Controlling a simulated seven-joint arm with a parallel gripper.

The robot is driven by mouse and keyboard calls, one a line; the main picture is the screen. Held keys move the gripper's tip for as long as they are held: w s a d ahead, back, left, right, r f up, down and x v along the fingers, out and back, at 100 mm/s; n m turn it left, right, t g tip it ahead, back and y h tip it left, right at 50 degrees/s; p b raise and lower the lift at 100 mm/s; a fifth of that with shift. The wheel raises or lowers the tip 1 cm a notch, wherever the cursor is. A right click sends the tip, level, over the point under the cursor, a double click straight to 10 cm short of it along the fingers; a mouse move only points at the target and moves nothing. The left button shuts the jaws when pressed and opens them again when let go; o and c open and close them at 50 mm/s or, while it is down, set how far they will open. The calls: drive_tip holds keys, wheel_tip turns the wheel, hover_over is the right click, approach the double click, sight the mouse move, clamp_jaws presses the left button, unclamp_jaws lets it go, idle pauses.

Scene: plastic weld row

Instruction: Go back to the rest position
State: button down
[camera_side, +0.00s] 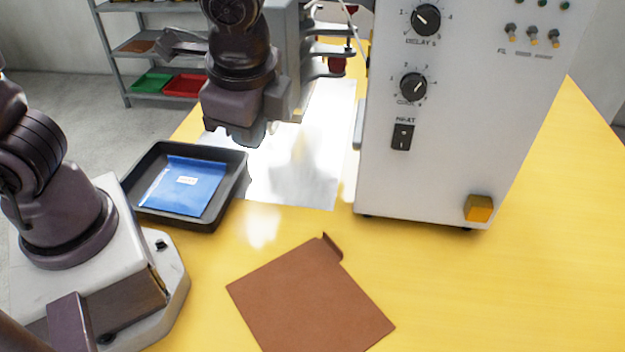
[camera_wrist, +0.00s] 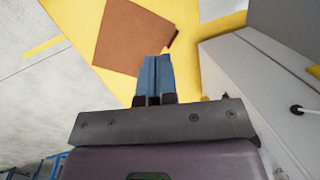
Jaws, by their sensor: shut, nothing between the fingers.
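My gripper (camera_wrist: 156,78) is shut with nothing between its blue fingers in the wrist view. In the side view my gripper (camera_side: 237,132) hangs at the end of my dark arm, above the table between the black tray and the grey machine. The fingers are hard to make out there.
The machine (camera_side: 440,160) with dials stands at right. Shelves (camera_side: 118,60) stand behind.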

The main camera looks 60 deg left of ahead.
drive_tip(key=s+a+r+n+t+h, duration=0.2)
drive_tip(key=s+a+r+n+t, duration=0.2)
drive_tip(key=a+r+n, duration=0.4)
drive_tip(key=shift+s+a+n+t+h, duration=0.45)
drive_tip(key=shift+a+n, duration=0.1)
drive_tip(key=shift+n, duration=0.55)
drive_tip(key=shift+r, duration=0.1)
